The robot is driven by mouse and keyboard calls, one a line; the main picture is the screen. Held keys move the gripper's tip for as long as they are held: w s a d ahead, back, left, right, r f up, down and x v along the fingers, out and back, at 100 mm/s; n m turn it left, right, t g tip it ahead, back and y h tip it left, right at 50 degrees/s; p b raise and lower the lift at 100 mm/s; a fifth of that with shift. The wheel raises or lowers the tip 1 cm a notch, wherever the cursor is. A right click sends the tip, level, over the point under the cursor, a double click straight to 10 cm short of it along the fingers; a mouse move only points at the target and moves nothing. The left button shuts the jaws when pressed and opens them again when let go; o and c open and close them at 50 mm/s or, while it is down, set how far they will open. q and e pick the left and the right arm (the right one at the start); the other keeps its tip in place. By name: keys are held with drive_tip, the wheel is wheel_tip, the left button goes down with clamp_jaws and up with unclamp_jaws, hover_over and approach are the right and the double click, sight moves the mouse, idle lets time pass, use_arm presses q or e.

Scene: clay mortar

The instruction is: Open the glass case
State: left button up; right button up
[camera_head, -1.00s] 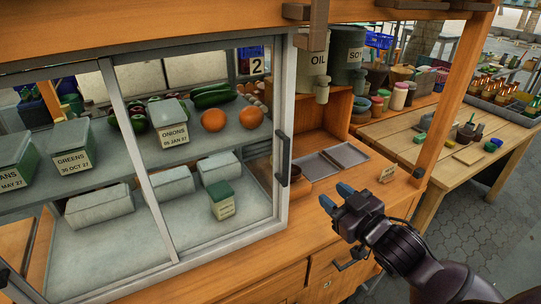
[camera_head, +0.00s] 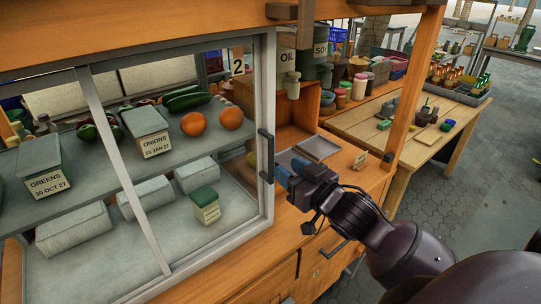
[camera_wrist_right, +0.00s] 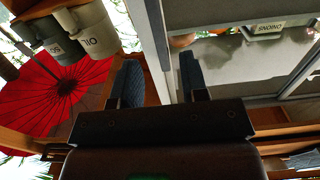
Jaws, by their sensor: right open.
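The glass case (camera_head: 270,90) stands at the left in the head view, with a grey frame, sliding glass panes and a dark vertical handle (camera_head: 267,157) on its right edge post. The front panes are shut. Inside are green-lidded boxes, oranges and green vegetables on two shelves. My right gripper (camera_head: 285,180) is open, its blue fingertips just right of the handle; I cannot tell whether they touch it. In the wrist view the open fingers (camera_wrist_right: 160,80) point toward the case frame (camera_wrist_right: 162,45), and the handle is not clearly seen. My left gripper is not in view.
A wooden counter with drawers (camera_head: 310,262) runs below the case. OIL and SOY containers (camera_head: 288,62) stand behind. A wooden post (camera_head: 415,90) rises to the right.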

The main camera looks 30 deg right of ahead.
sight(273, 158)
drive_tip(key=shift+w+a, duration=0.15)
drive_tip(key=shift+w, duration=1.6)
drive_tip(key=shift+w+a, duration=0.1)
drive_tip(key=shift+w, duration=1.6)
drive_tip(key=shift+c, duration=0.3)
clamp_jaws()
